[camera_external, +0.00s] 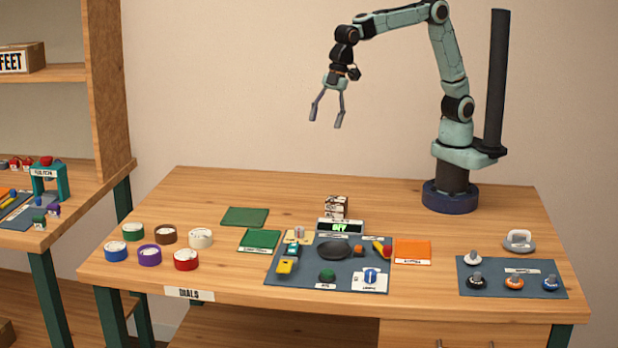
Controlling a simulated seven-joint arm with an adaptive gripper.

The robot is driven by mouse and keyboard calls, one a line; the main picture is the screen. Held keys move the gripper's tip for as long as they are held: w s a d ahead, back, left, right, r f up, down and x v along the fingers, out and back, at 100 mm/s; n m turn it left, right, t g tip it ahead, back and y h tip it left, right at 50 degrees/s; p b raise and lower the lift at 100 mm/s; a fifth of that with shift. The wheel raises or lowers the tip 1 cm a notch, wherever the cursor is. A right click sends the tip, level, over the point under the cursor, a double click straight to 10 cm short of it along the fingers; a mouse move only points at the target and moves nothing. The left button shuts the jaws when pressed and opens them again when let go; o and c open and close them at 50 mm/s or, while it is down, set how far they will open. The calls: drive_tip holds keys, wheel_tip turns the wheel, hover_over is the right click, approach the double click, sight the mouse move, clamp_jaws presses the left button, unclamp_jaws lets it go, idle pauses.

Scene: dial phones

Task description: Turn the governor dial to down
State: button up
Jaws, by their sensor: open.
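My gripper (325,123) is open and empty, high above the back of the table, with its fingers pointing down. It touches nothing. I cannot tell for sure which piece is the governor dial, as the small labels are unreadable. A blue dial on a white plate (371,279) sits at the front right of the middle dark mat (305,283). Several knobs stand on the right dark mat (495,264): a white one (473,258), a black one (477,282), an orange one (514,282) and a blue one (551,284). Their pointing directions are too small to read.
Several coloured round containers, including a red one (186,260), stand at the left. Green pads (245,217), a black dish (335,250), a small display (340,226) and an orange pad (412,251) lie mid-table. A grey handled piece (519,240) sits right. The back left is clear.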

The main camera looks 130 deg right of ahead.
drive_tip(key=w+d+f+g, duration=0.1)
drive_tip(key=w+d+f, duration=0.2)
drive_tip(key=w+f, duration=0.45)
drive_tip(key=g, duration=0.3)
hover_over(300, 228)
drive_tip(key=shift+m, duration=0.3)
wheel_tip(300, 228, down, 14)
drive_tip(key=shift+d+f, duration=0.1)
drive_tip(key=shift+f, duration=0.05)
wheel_tip(300, 228, down, 7)
drive_tip(key=shift+r, duration=0.2)
drive_tip(key=shift+s, duration=0.1)
clamp_jaws()
